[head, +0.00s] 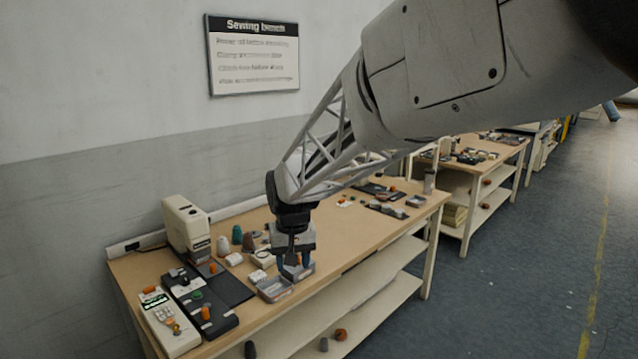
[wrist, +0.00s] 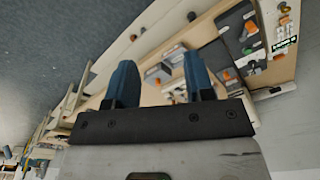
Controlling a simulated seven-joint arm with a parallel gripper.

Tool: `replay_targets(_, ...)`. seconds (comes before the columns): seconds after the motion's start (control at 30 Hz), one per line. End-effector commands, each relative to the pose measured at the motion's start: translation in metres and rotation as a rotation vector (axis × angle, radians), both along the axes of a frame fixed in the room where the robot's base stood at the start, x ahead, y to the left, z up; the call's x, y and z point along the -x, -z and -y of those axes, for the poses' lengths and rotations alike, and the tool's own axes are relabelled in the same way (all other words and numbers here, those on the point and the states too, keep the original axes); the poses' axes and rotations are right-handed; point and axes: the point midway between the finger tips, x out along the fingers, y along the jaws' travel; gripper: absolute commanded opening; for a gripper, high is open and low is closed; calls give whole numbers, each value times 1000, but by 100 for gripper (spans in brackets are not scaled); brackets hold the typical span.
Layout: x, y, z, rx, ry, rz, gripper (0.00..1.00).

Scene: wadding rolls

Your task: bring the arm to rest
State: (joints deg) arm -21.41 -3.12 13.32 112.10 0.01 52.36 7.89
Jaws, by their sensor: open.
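My gripper (head: 296,262) hangs pointing down over the front edge of the sewing bench (head: 345,232), at the end of my outstretched arm. In the wrist view its two blue fingers (wrist: 160,78) stand wide apart with nothing held between them. Below or just behind the fingers is a grey tray (head: 272,291), which also shows between them in the wrist view (wrist: 155,73). A small orange roll shows by the tray, partly hidden by the fingers. I cannot tell the exact height of the fingertips over the tray.
A cream sewing machine (head: 186,228), thread cones (head: 237,235), and a cream keypad device (head: 168,322) stand left of my gripper. A shelf (head: 345,325) below the benchtop holds a few rolls. The floor (head: 500,285) at right is open.

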Motion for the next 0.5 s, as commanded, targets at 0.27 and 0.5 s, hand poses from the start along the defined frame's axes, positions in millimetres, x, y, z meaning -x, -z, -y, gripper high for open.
replay_targets(0.27, 52, -27, 68, -5, 51, 28, 49)
replay_targets(0.5, 101, -41, 118, -8, 93, 50, 49)
